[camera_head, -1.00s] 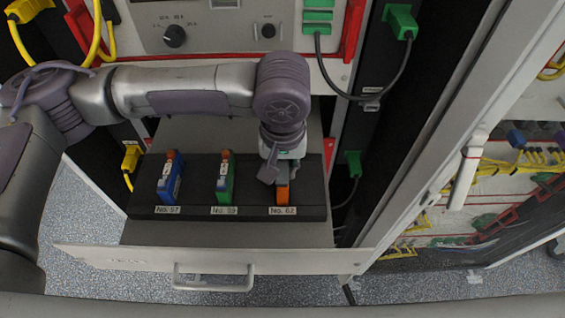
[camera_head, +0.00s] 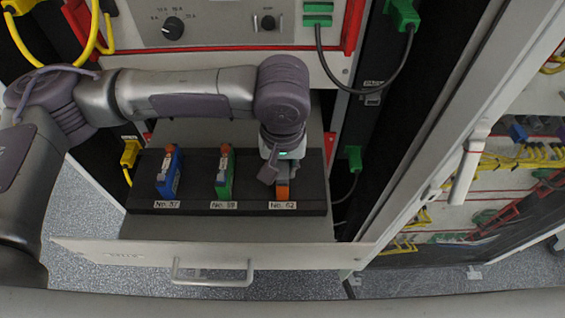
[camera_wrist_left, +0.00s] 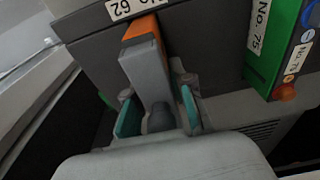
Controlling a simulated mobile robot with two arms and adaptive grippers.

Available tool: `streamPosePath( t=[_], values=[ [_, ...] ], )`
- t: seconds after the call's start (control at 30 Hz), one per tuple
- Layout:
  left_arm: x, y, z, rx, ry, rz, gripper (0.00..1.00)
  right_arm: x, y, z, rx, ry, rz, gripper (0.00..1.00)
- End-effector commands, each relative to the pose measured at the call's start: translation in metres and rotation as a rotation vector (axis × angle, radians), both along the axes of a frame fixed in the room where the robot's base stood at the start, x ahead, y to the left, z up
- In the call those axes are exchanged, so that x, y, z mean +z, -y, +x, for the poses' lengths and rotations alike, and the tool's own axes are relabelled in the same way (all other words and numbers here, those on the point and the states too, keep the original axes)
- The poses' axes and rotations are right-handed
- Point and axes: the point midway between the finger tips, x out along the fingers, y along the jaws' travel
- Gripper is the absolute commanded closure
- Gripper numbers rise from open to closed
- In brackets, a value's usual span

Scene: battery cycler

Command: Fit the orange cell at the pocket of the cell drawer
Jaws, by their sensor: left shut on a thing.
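The orange cell (camera_head: 283,191) stands in the right part of the dark pocket block (camera_head: 252,207), just behind the label No. 62. My left gripper (camera_head: 279,172) is over it from above and shut on it; the fingers and wrist hide its upper part. In the left wrist view the orange cell (camera_wrist_left: 139,29) shows at the block beside the 62 label, with the green-padded fingers (camera_wrist_left: 158,108) on both sides of the grey part. Its lower end is hidden, so I cannot tell how deep it sits. My right gripper is not in view.
A blue cell (camera_head: 175,177) and a green cell (camera_head: 227,178) stand in the same block to the left. The pulled-out drawer has a pale front (camera_head: 130,252) with a handle (camera_head: 213,281). Cabinet uprights and cables flank the drawer on both sides.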

Motion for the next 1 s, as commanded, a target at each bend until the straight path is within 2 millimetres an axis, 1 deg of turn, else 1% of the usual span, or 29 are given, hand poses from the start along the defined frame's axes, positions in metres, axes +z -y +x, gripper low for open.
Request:
streamPosePath(
  t=[0.37,0.4,0.53,0.57,0.87,0.97,1.0],
  values=[
    [0.001,0.000,0.000,0.000,0.001,-0.001,1.00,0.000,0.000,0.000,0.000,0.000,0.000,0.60],
    [0.001,0.000,0.000,0.000,0.001,-0.001,0.73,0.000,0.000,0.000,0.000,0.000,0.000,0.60],
    [0.001,0.000,0.000,0.000,0.001,-0.001,0.51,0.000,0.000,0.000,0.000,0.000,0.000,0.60],
    [0.001,0.000,0.000,0.000,0.001,-0.001,0.48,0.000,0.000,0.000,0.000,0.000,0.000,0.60],
    [0.001,0.000,0.000,0.000,-0.001,0.000,0.48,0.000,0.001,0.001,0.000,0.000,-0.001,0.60],
    [0.008,0.000,-0.001,0.000,0.000,0.000,0.48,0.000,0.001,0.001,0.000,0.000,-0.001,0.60],
    [0.013,0.000,-0.001,0.000,0.001,-0.001,0.48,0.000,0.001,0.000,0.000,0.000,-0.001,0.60]
  ],
)
